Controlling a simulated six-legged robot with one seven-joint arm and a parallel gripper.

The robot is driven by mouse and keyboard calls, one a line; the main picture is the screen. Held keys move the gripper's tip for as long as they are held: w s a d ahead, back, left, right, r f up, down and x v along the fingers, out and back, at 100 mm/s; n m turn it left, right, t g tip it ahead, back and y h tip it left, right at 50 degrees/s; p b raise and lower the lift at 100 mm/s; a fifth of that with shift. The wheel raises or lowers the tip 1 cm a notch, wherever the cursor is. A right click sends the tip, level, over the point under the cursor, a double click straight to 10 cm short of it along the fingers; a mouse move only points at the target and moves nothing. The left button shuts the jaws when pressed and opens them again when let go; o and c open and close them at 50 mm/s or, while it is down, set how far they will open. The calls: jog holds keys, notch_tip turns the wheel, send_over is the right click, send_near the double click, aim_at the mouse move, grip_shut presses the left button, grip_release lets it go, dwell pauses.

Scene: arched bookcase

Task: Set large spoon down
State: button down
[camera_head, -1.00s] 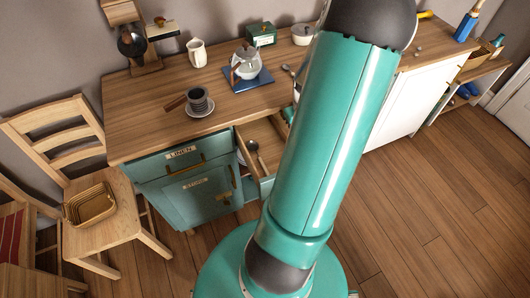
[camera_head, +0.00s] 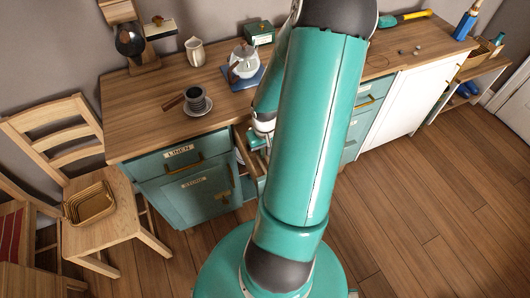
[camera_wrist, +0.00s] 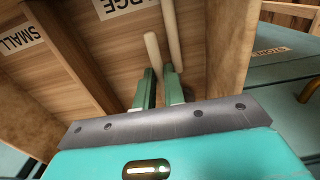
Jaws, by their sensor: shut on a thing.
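My gripper (camera_wrist: 160,72) is low at the open drawer, its green fingers shut on a pale wooden handle (camera_wrist: 152,48), which I take to be the large spoon's. The spoon's bowl is not visible. A second wooden handle (camera_wrist: 172,35) lies close beside it, to the right. Both are over the drawer (camera_wrist: 115,55) compartment with a partly cut-off label ending in "RGE" (camera_wrist: 120,6). I cannot tell whether the held handle touches the drawer floor. In the head view my arm hides most of the drawer (camera_head: 242,150).
A wooden divider (camera_wrist: 75,60) separates the compartment labelled "SMALL" (camera_wrist: 20,38). The drawer's side wall (camera_wrist: 232,60) stands close on the right. On the counter (camera_head: 140,105) are a dark cup on a saucer (camera_head: 197,104), a glass kettle (camera_head: 243,62) and a cream jug (camera_head: 195,51).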

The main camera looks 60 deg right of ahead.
jog(key=shift+f, duration=0.75)
jog(key=c, duration=1.8)
grip_release()
jog(key=shift+f, duration=0.1)
jog(key=shift+o, duration=0.2)
notch_tip(320, 180, up, 12)
jog(key=shift+a, duration=0.1)
